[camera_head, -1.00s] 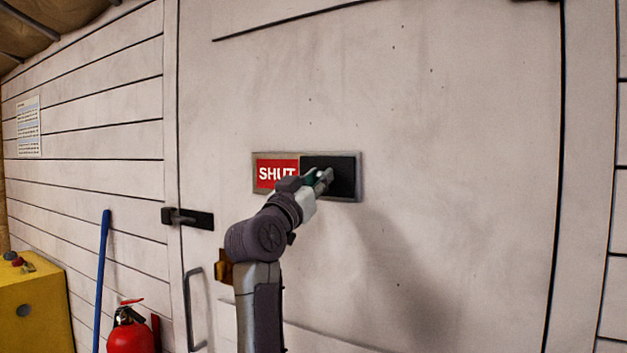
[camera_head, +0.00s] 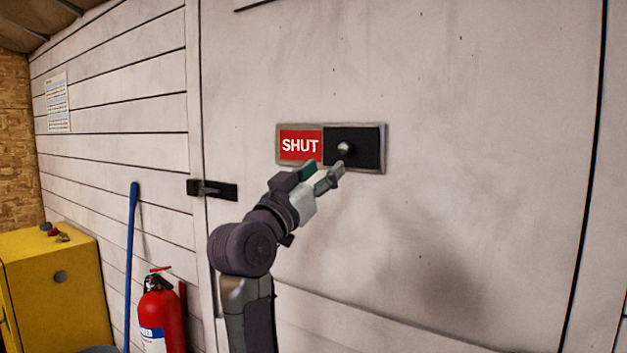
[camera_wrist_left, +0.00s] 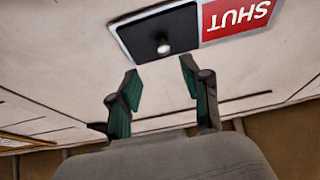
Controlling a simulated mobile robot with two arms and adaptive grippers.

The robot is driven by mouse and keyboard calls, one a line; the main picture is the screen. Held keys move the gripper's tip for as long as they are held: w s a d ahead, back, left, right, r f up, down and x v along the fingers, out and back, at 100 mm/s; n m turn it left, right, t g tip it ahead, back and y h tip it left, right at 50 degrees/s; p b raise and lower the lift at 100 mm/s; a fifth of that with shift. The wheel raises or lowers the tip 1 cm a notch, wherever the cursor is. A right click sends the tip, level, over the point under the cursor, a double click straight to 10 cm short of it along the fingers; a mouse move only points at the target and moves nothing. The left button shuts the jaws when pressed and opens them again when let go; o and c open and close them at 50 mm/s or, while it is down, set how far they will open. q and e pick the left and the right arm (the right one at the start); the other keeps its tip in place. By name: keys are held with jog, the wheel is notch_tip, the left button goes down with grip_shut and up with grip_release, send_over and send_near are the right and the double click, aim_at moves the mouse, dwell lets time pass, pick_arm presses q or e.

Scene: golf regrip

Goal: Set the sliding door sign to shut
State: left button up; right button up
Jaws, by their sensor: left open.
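The sliding door sign (camera_head: 281,160) is mounted on the pale door. Its red panel reading SHUT (camera_head: 300,145) shows on the left, and the black slider (camera_head: 365,150) with a round metal knob (camera_head: 344,148) covers the right half. In the left wrist view the knob (camera_wrist_left: 164,46) and black slider (camera_wrist_left: 140,34) appear upside down beside the red panel (camera_wrist_left: 236,16). My left gripper (camera_head: 324,171) is open and empty, just below the knob and apart from it. In the wrist view its fingers (camera_wrist_left: 160,83) are spread with the knob beyond them. My right gripper is not in view.
A black door latch (camera_head: 212,189) is left of the sign. A red fire extinguisher (camera_head: 162,315), a blue pole (camera_head: 131,260) and a yellow cabinet (camera_head: 55,290) stand at lower left. The door surface right of the sign is clear.

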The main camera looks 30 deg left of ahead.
pick_arm(q)
jog(key=shift+v, duration=1.5)
